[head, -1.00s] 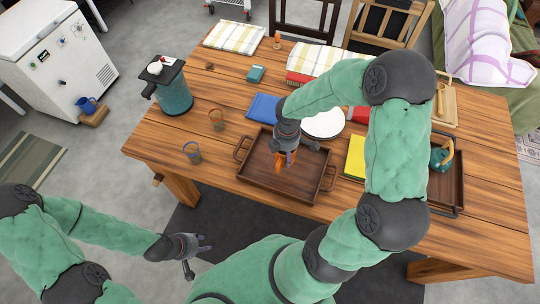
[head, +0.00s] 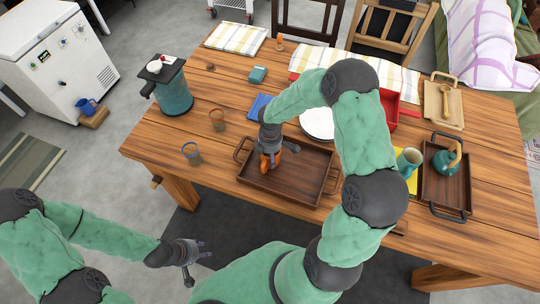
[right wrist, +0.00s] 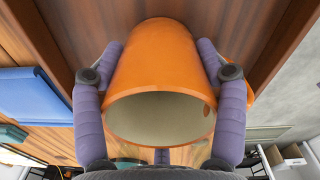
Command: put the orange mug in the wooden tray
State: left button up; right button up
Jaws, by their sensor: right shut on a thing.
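The orange mug (head: 276,160) is between the fingers of my right gripper (head: 268,160), inside the outline of the wooden tray (head: 302,187) in the head view. In the right wrist view the mug (right wrist: 160,75) fills the middle, its open mouth toward the camera. The purple fingers of my right gripper (right wrist: 160,85) press on both its sides. I cannot tell whether the mug touches the tray floor. My left gripper (head: 203,250) is open and empty, off the table's front edge.
A white plate (head: 318,124) and blue item (head: 260,105) lie behind the tray. A second tray (head: 443,190) with a teal kettle (head: 446,158) and a green cup (head: 408,162) are to the right.

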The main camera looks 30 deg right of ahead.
jog(key=shift+r, duration=0.1)
jog(key=o, duration=1.4)
notch_tip(320, 180, up, 12)
jog(key=p, duration=0.3)
jog(key=shift+s, duration=0.15)
